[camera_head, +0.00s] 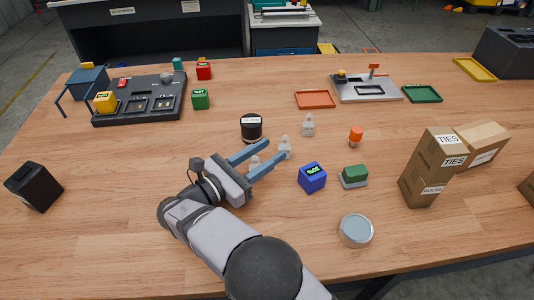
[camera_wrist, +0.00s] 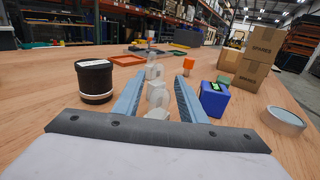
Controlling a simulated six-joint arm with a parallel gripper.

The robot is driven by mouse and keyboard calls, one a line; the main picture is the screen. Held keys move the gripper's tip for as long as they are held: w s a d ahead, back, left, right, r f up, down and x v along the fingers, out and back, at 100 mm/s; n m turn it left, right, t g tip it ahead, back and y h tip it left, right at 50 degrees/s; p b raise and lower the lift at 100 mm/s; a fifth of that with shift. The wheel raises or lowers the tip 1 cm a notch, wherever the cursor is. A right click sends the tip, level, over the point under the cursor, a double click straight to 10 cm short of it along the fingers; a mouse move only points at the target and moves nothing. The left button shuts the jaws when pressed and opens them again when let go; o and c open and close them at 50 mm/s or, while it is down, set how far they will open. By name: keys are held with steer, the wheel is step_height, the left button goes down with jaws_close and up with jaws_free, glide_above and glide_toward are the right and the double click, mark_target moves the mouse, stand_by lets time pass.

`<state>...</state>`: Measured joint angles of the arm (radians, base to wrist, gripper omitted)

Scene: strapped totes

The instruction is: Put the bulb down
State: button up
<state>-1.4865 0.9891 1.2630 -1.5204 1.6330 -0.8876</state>
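Three pale, bulb-like pieces stand on the wooden table: a far one (camera_head: 308,125), a middle one (camera_head: 285,149) and a near one (camera_head: 254,163). I cannot tell which is the task's bulb. My gripper (camera_head: 277,149) is low over the table with its blue fingers spread. In the wrist view my gripper (camera_wrist: 160,78) is open around the line of pale pieces. The middle piece (camera_wrist: 157,94) shows between the fingers with gaps at both sides. The near piece (camera_wrist: 157,113) is partly hidden by the gripper's body. The far piece (camera_wrist: 153,70) is beyond them.
A black canister (camera_head: 251,128) stands close left of the fingers and a blue box (camera_head: 312,177) close right. A green block (camera_head: 353,176), an orange-topped piece (camera_head: 356,135), a round tin (camera_head: 355,230) and cardboard boxes (camera_head: 438,165) are further right.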

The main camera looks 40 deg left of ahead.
mark_target(251, 164)
steer(key=shift+o, duration=0.3)
steer(key=s, duration=0.2)
steer(key=s+b, duration=0.1)
steer(key=s, duration=0.1)
steer(key=s+a, duration=0.1)
steer(key=s, duration=0.2)
steer(key=shift+f, duration=0.1)
